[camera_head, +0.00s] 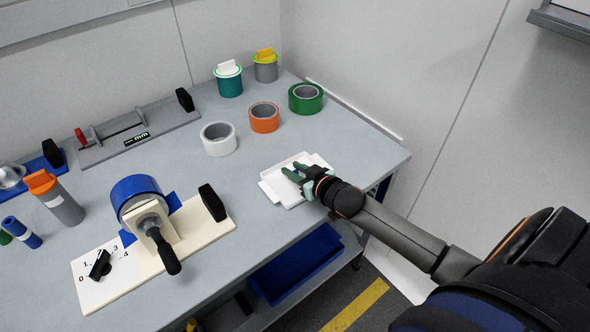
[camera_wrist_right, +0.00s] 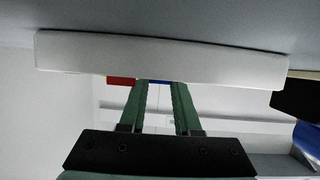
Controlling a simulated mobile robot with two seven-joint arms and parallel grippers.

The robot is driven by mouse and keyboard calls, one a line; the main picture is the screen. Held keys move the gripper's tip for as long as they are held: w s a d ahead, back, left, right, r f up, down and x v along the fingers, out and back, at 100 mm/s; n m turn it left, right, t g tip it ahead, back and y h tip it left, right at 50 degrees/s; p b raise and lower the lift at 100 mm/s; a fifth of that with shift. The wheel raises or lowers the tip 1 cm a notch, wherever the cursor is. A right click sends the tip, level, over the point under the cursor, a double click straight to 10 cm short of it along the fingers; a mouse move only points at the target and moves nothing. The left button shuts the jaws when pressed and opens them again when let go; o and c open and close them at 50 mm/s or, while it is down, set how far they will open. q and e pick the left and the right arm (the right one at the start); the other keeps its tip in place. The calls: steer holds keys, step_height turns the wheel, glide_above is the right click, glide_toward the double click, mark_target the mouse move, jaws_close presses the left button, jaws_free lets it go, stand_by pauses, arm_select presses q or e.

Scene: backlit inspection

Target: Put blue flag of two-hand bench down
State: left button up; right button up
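My right gripper (camera_head: 294,171) has green fingers and reaches in from the right over a white plate-like piece (camera_head: 275,188) near the table's front right edge. In the right wrist view the fingers (camera_wrist_right: 159,84) stand apart with a clear gap, and their tips reach the edge of a white slab (camera_wrist_right: 160,58). Small red (camera_wrist_right: 121,81) and blue (camera_wrist_right: 158,82) patches show by the fingertips, partly hidden by the slab; a thin yellow bit is between them. I cannot tell whether the blue patch is the flag. My left gripper is out of view.
A cream board (camera_head: 207,234) with a blue drum (camera_head: 136,187), black handle and numbered dial stands at the front left. White (camera_head: 219,148), orange (camera_head: 264,126) and green (camera_head: 297,105) tape rolls lie behind the white piece. A blue bin (camera_head: 297,266) sits below the tabletop.

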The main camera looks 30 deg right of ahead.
steer(key=o, duration=0.4)
steer(key=shift+s+a+f, duration=0.1)
steer(key=shift+s+f, duration=0.05)
steer(key=shift+f, duration=0.3)
steer(key=shift+s+a+f, duration=0.1)
steer(key=shift+s+f, duration=0.05)
steer(key=shift+f, duration=0.25)
steer(key=shift+c, duration=0.2)
steer(key=shift+r, duration=0.1)
steer(key=shift+w+r, duration=0.1)
steer(key=shift+r, duration=0.2)
steer(key=shift+r+g+p, duration=0.1)
steer(key=shift+g+p, duration=0.2)
steer(key=v, duration=0.6)
steer(key=p+v, duration=0.1)
steer(key=v, duration=0.5)
steer(key=shift+w+d+r, duration=0.2)
steer(key=shift+d, duration=0.05)
